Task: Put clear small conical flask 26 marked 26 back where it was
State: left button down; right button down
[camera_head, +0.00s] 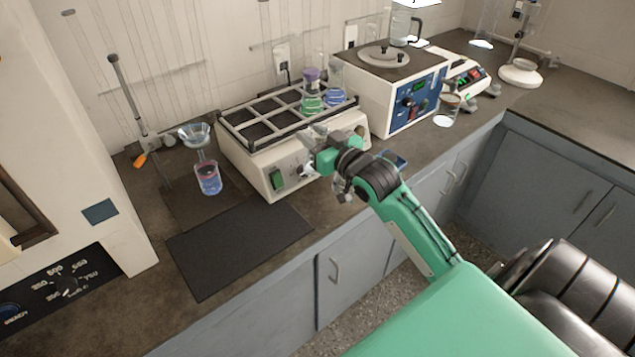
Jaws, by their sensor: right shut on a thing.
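My right gripper (308,153) is in front of the shaker (262,178), close to its front panel. It is shut on a small clear thing that looks like the conical flask (308,169), mostly hidden by the fingers and blurred against the white panel. I cannot read a 26 on it. The rack (240,137) on top of the shaker has several square compartments. A flask with green liquid (312,103) and one with blue liquid (335,97) stand at its right end; the other compartments in view look empty. My left gripper is not in view.
A funnel (196,133) sits above a flask of blue-pink liquid (208,180) beside a stand on the left. A dark mat (238,247) lies clear in front. A white box with a blue panel (408,105) stands right of the shaker, with a beaker (447,108) beside it.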

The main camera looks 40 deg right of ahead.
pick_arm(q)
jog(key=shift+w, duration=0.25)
pick_arm(e)
notch_tip(320, 180, down, 14)
jog(key=shift+r, duration=0.25)
jog(key=shift+f, duration=0.1)
jog(key=c, duration=1)
grip_release()
jog(key=shift+o, duration=0.2)
jog(key=shift+r, duration=0.2)
jog(key=shift+s+f, duration=0.1)
jog(key=shift+s, duration=0.2)
pick_arm(q)
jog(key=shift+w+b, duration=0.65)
jog(key=shift+b, duration=0.05)
pick_arm(e)
jog(key=s, duration=1.1)
jog(key=shift+s+d, duration=0.2)
jog(key=shift+d, duration=0.25)
